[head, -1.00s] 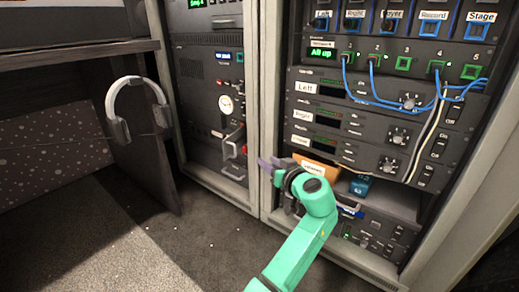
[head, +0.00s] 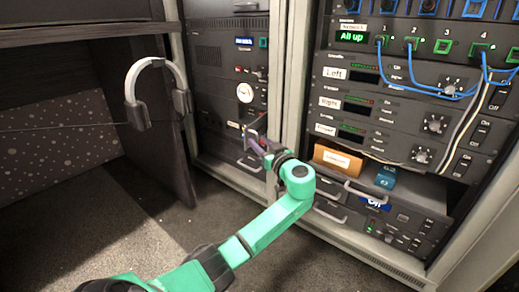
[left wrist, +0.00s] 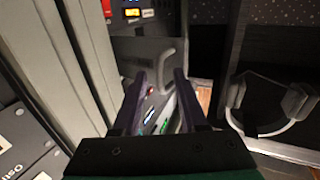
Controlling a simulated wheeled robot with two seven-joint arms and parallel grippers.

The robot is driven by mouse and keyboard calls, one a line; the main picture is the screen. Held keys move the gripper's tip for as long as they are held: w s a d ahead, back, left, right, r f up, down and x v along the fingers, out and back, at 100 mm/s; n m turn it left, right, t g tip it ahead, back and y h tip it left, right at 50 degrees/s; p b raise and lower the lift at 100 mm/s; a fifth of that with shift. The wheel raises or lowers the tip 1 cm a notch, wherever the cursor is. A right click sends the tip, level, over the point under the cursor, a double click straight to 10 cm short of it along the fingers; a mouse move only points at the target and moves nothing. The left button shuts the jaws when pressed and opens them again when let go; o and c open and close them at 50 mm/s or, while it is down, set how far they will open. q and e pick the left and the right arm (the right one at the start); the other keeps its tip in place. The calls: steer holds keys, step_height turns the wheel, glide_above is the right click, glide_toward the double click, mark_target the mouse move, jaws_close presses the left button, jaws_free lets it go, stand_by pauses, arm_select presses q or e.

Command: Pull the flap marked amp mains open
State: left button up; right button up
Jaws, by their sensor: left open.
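My left gripper (head: 256,142) is open at the lower part of the left rack, in front of a dark grey flap (head: 257,125). In the left wrist view the flap (left wrist: 130,48) is a plain grey panel with a bar handle (left wrist: 167,75). The open fingers (left wrist: 160,80) point at it, with the handle's lower end between or just beyond the tips; I cannot tell whether they touch. Small lit switches show below the flap, between the fingers. I cannot read an amp mains mark, and the gripper hides part of the flap in the head view. My right gripper is not in view.
Headphones (head: 150,95) hang on the desk side left of the rack. A pale rack post (head: 290,75) stands right of my gripper. The right rack has an open drawer with a cardboard box (head: 338,158) and cables above. Carpet in front is clear.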

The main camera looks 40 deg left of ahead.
arm_select(q)
steer(key=shift+w+a, duration=0.1)
steer(key=shift+a, duration=0.15)
jaws_close()
stand_by(1.3)
